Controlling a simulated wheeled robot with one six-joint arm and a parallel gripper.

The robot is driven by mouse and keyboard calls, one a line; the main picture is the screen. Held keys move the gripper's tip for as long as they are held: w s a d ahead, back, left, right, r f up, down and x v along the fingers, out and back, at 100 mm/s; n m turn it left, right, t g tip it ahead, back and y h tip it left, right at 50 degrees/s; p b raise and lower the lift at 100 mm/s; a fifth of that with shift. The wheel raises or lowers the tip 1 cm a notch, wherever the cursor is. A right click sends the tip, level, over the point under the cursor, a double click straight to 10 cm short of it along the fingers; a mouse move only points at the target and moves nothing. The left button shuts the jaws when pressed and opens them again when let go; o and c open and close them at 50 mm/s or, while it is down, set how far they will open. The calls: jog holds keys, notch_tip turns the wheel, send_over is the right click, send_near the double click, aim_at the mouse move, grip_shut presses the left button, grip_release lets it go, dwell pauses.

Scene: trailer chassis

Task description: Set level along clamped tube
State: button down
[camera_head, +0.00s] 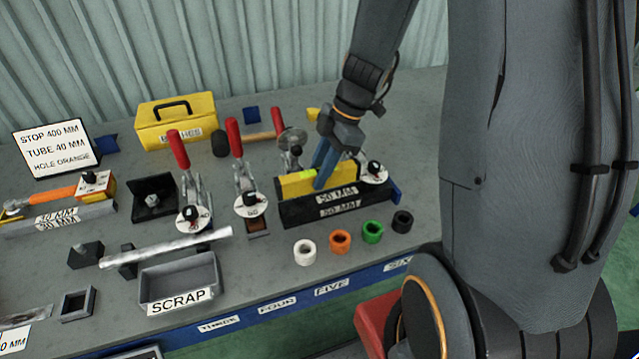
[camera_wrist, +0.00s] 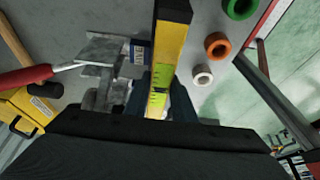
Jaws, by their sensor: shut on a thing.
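My gripper (camera_head: 325,168) is shut on a yellow level (camera_head: 297,184) at the right of the bench. In the wrist view the level (camera_wrist: 170,45) runs lengthwise away between my gripper's fingers (camera_wrist: 167,88), with its green vial showing. The level is at the black bars labelled 50 MM (camera_head: 290,215); I cannot tell whether it touches them. A silver tube (camera_head: 165,247) lies nearly crosswise at the front left, by dark blocks and behind the scrap tray. Two red-handled toggle clamps (camera_head: 179,150) (camera_head: 236,140) stand behind it; their hold on the tube is unclear.
The grey scrap tray (camera_head: 178,285) stands near the front edge. White (camera_head: 304,252), orange (camera_head: 340,241), green (camera_head: 372,232) and black (camera_head: 402,221) rings lie right of it. A yellow toolbox (camera_head: 176,120) and a hammer (camera_head: 258,137) are at the back.

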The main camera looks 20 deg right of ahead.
jog(key=shift+f+p, duration=0.45)
jog(key=shift+f, duration=1.75)
jog(key=shift+f, duration=0.1)
jog(key=c, duration=1.5)
grip_release()
